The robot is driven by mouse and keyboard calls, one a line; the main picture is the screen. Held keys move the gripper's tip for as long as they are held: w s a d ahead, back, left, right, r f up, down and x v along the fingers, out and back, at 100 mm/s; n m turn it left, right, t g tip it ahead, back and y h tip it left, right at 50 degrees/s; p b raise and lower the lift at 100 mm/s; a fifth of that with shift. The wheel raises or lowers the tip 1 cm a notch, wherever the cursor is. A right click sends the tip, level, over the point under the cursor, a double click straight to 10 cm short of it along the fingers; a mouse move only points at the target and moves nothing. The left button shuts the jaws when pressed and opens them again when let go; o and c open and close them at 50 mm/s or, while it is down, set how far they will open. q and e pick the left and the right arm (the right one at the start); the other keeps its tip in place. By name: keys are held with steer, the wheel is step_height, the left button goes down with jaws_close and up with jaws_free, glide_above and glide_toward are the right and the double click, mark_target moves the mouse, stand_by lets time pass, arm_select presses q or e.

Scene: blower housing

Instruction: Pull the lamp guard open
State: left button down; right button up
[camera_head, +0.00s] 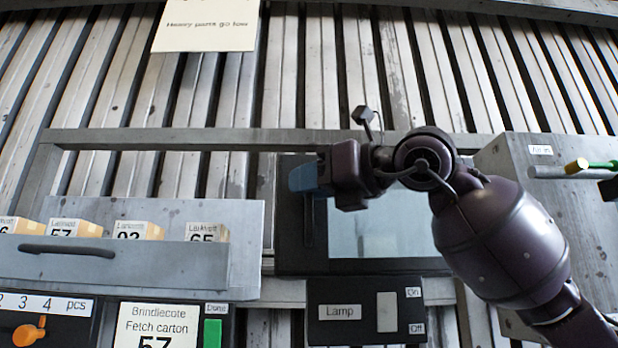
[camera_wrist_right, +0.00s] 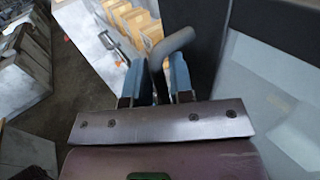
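The lamp guard (camera_head: 393,229) is a dark-framed panel with a pale grey pane, above the Lamp switch box in the head view. Its frame and pane also show at the right of the right wrist view (camera_wrist_right: 265,90). A dark upright handle (camera_head: 308,222) sits at its left side; in the wrist view the handle (camera_wrist_right: 174,44) is a bent grey bar. My right gripper (camera_head: 303,178) is at the upper part of this handle. In the wrist view its blue fingers (camera_wrist_right: 157,84) stand on either side of the bar and appear closed on it. My left gripper is out of view.
A grey bin (camera_head: 130,262) with several labelled cartons stands left of the guard. Below are the Lamp switch box (camera_head: 350,325) and a Brindlecote sign (camera_head: 157,325). A grey cabinet (camera_head: 505,160) with a green-and-yellow rod stands at the right.

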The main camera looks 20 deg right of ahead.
jaws_close()
steer(key=shift+s, duration=0.1)
